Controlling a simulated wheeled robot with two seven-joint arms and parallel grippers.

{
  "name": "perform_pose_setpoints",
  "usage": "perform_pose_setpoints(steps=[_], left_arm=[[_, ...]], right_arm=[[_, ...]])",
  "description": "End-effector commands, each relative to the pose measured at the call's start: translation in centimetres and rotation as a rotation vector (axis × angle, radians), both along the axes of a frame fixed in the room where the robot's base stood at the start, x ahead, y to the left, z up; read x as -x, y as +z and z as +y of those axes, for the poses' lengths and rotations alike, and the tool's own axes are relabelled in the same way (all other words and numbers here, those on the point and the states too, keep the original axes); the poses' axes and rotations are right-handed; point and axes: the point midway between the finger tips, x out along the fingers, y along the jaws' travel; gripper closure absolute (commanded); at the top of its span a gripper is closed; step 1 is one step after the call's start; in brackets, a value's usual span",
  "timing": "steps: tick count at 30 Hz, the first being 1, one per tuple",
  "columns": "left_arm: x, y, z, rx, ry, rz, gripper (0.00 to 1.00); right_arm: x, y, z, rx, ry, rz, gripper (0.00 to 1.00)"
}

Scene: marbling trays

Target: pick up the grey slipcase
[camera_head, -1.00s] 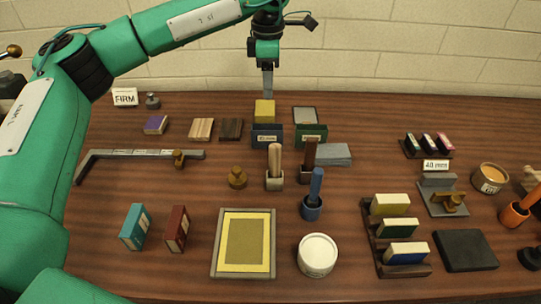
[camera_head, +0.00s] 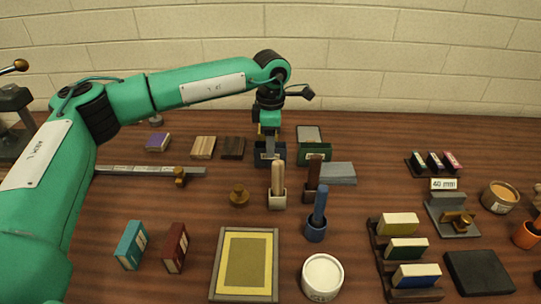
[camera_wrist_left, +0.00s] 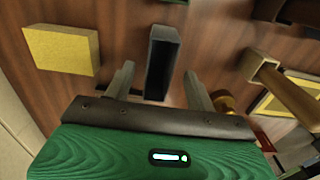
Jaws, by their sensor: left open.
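My right gripper is not in view.
A green slipcase (camera_head: 315,151) stands just right of it. A yellow block (camera_wrist_left: 62,48) is close by, mostly hidden in the head view. Wooden-handled tools (camera_head: 278,180) stand in front. A grey slab (camera_head: 338,173) lies to the right.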

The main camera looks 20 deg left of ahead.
Motion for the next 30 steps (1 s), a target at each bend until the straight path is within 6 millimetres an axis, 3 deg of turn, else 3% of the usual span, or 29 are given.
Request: perform_pose_setpoints(steps=[7, 16, 24, 30], left_arm=[[0.1, -3.5, 0.4, -0.001, 0.000, 0.001, 0.44], [0.0, -4.1, 0.4, -0.001, 0.000, 0.000, 0.44], [0.0, -4.1, 0.4, -0.001, 0.000, 0.000, 0.92], [0.0, -4.1, 0.4, 0.000, 0.000, 0.000, 0.92]], right_arm=[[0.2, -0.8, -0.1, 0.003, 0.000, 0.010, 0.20], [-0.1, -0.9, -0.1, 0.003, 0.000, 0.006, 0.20], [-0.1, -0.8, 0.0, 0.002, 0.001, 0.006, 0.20], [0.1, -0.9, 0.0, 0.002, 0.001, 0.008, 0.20]])
